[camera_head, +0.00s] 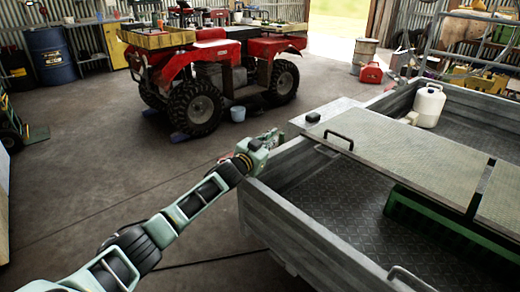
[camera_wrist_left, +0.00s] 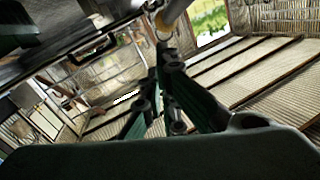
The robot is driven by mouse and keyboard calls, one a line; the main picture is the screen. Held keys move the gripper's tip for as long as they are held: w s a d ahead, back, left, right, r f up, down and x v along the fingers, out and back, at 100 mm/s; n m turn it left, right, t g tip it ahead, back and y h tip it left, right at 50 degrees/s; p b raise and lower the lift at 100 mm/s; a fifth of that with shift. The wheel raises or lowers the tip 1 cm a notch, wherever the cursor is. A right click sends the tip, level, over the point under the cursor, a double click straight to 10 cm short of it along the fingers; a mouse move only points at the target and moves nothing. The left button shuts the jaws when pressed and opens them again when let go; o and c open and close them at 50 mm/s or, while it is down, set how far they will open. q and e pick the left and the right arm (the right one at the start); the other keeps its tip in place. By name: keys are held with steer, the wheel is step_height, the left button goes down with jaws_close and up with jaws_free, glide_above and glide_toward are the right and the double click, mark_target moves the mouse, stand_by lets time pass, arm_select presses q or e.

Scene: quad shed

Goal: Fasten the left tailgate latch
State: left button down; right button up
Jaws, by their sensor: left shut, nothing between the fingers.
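The grey metal trailer (camera_head: 325,240) fills the right of the head view. My left gripper (camera_head: 270,139) is at the trailer's left corner, close to the top edge of its wall. Contact with the wall cannot be told. In the left wrist view the fingers of my left gripper (camera_wrist_left: 168,95) are shut with nothing seen between them. I cannot make out the left tailgate latch for certain; my gripper covers that corner. My right gripper is out of view.
A chequered lid with a black handle (camera_head: 338,138) lies across the trailer. A white jug (camera_head: 427,106) stands in the trailer bed.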

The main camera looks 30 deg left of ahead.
arm_select(q)
steer(key=s, duration=0.6)
steer(key=shift+s+a+r, duration=0.15)
steer(key=shift+s+a, duration=0.15)
steer(key=shift+a, duration=0.1)
